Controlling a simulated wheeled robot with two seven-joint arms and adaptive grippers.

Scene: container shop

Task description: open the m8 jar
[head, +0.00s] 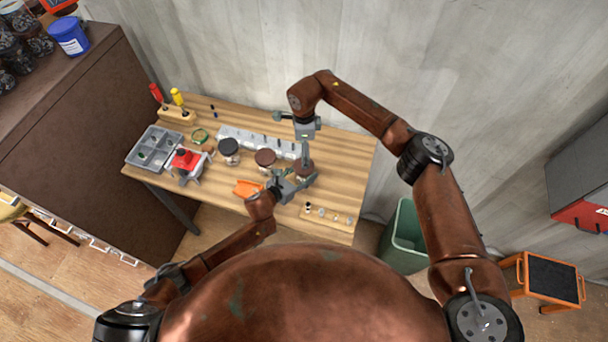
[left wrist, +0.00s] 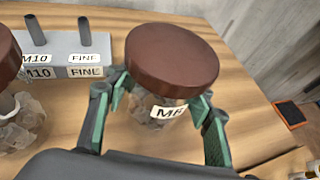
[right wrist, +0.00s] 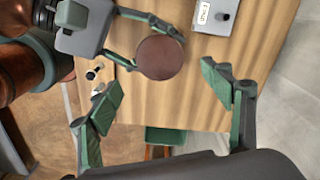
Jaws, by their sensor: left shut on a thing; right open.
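The M8 jar (left wrist: 155,112) is clear glass with a brown lid (left wrist: 172,60), upright on the wooden table; its label is partly hidden by a finger. Its lid also shows in the right wrist view (right wrist: 160,57) and at the right of the table in the head view (head: 305,167). My left gripper (left wrist: 155,105) is shut on the jar's body, below the lid, a finger on each side. My right gripper (right wrist: 165,92) is open and empty above the table, with the lid apart from its fingers. In the head view it hangs just behind the jar.
Another brown-lidded jar (head: 265,158) and a dark-lidded jar (head: 229,146) stand to the left. A grey labelled block with pegs (left wrist: 62,48) lies behind. An orange tray (head: 248,188) and a strip of small parts (head: 327,215) are near the front edge.

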